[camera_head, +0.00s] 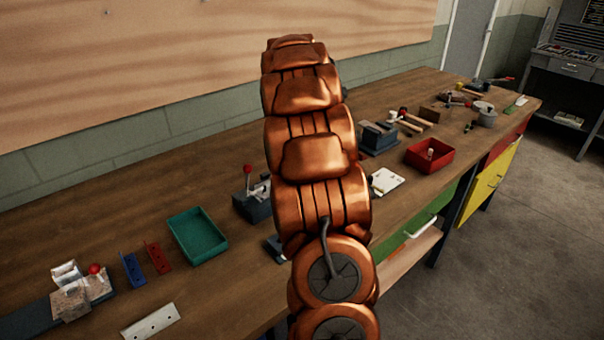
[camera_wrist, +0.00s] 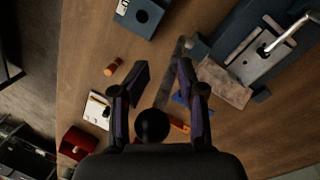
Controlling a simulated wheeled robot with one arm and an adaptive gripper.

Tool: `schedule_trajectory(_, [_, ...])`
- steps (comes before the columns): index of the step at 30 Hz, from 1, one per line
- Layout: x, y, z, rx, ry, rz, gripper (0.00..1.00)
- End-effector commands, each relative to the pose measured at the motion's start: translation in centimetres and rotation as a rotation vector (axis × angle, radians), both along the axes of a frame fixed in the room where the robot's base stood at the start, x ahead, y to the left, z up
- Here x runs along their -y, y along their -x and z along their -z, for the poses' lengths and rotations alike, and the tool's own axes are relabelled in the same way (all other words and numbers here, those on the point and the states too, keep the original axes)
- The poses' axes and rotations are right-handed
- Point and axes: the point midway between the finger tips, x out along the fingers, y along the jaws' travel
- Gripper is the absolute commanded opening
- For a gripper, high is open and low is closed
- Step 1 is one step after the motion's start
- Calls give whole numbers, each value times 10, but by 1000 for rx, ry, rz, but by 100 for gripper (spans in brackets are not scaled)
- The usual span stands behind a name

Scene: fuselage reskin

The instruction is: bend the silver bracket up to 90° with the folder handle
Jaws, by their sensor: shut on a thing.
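My gripper (camera_wrist: 162,78) shows in the wrist view as two dark fingers. A dark ball knob (camera_wrist: 152,125) sits between them near the palm, and the gripper is shut on it. A grey bar (camera_wrist: 167,75) runs up from near the knob. I cannot tell for sure that this is the folder handle. In the head view my arm hides my gripper. A folder-like tool (camera_head: 72,302) with mottled metal plates and a red ball (camera_head: 94,268) stands at the lower left. A shiny silver piece (camera_head: 65,271), possibly the bracket, stands on it; its angle is unclear.
A silver strip with holes (camera_head: 150,322), a blue bracket (camera_head: 132,269), a red bracket (camera_head: 158,257) and a green tray (camera_head: 197,236) lie on the bench. A lever tool (camera_head: 252,203) stands behind. A blue machine (camera_wrist: 232,28) is at the wrist view's upper right.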

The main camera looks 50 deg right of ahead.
Motion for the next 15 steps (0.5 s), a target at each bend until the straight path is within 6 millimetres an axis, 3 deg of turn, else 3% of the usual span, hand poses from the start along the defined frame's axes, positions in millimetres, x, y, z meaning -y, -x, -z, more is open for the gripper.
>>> schedule_trajectory(15, [-3, -4, -2, 6, 2, -8, 37])
